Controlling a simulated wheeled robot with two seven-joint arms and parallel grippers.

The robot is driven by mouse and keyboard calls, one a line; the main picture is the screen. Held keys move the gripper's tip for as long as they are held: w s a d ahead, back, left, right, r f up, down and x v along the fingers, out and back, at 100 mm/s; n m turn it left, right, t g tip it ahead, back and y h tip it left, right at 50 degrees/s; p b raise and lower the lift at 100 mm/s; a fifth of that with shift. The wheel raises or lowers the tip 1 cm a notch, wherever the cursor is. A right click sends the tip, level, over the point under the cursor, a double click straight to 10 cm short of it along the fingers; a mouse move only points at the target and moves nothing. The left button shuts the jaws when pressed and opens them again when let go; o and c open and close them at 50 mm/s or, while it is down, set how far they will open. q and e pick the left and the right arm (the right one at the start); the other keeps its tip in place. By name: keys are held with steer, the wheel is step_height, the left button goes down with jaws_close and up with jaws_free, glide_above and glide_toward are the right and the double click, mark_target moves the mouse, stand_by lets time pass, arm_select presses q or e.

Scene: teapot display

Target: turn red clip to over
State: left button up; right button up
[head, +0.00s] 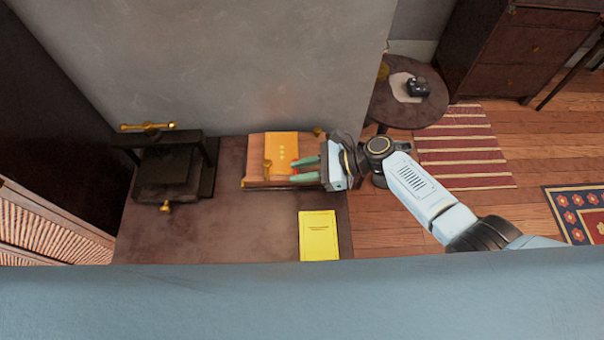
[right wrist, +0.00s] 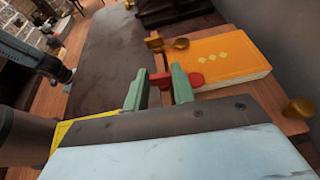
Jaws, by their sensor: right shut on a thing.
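The red clip (right wrist: 195,79) is a small red piece at the edge of a wooden board, beside an orange book. My right gripper (right wrist: 160,90) has its green fingers on either side of the clip, with red showing between them and past the right finger. In the head view my right gripper (head: 308,170) reaches in from the right to the board's front right side. Only a sliver of red shows there; the fingers hide most of the clip.
The orange book (head: 281,148) lies on the wooden board (head: 254,184), which has brass knobs. A yellow booklet (head: 319,236) lies at the table's front right. A dark press (head: 164,165) stands at the left. The table (head: 225,220) is bare between them; a wall rises behind.

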steer(key=shift+a+n+g, duration=0.1)
steer(key=shift+n+g, duration=0.2)
steer(key=shift+g, duration=0.1)
steer(key=shift+b, duration=0.3)
steer(key=o, duration=1)
steer(key=p+v, duration=0.1)
steer(key=v, duration=1.2)
steer(key=shift+w+d, duration=0.15)
steer(key=shift+d, duration=0.05)
